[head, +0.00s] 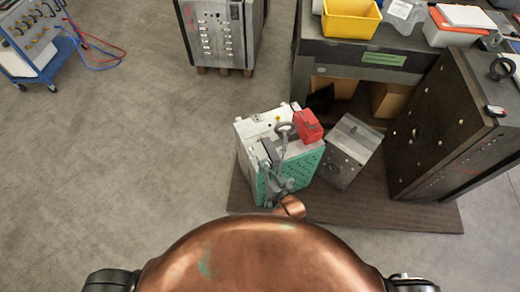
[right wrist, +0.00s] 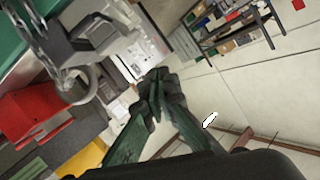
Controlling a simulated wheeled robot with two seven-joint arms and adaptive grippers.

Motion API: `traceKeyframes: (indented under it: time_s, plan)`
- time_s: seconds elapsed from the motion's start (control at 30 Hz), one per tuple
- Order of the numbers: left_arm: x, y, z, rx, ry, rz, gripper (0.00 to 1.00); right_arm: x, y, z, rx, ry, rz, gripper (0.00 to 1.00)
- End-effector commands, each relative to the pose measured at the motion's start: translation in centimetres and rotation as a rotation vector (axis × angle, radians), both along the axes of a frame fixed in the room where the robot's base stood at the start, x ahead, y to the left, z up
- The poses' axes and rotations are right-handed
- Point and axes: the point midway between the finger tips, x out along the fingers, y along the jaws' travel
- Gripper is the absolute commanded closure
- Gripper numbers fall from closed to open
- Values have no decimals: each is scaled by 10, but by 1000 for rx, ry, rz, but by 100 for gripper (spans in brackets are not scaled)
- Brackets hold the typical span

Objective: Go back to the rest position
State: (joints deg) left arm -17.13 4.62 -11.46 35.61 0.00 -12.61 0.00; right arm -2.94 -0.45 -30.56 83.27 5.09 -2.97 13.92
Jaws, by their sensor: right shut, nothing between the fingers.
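My right gripper (right wrist: 155,85) shows in the right wrist view with its dark green fingers together at the tips, holding nothing. A chain (right wrist: 36,35) and a grey ring (right wrist: 76,92) lie to the left of the fingers in that view, apart from them. In the head view a white and green mould base (head: 292,178) stands on a dark mat, with a ring and chain on its top. A red block (head: 309,126) sits at its top corner and also shows in the wrist view (right wrist: 38,118). My left gripper is not in view.
A grey block (head: 349,150) stands right of the mould base, and a large dark mould plate (head: 425,130) further right. A workbench (head: 345,50) with a yellow bin (head: 350,18) is behind. A blue cart (head: 35,55) stands far left. The floor on the left is clear.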

Motion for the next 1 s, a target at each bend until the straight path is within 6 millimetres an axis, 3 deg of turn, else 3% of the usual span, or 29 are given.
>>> traceKeyframes:
  time_s: [0.13,0.23,0.37,0.47,0.7,0.87,1.0]
  plan:
    - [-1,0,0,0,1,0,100,-2,-2,0,-2,1,0,100]
    - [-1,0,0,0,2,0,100,-7,-10,-18,-23,26,-7,100]
    - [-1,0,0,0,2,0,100,-26,-38,-74,-93,109,-29,100]
    - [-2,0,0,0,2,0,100,-52,-71,-131,-168,198,-47,100]
    - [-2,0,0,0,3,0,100,-144,-154,-256,-342,429,-78,100]
    - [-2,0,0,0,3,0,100,-224,-209,-322,-442,589,-87,100]
    - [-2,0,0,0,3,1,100,-305,-255,-367,-522,732,-86,100]
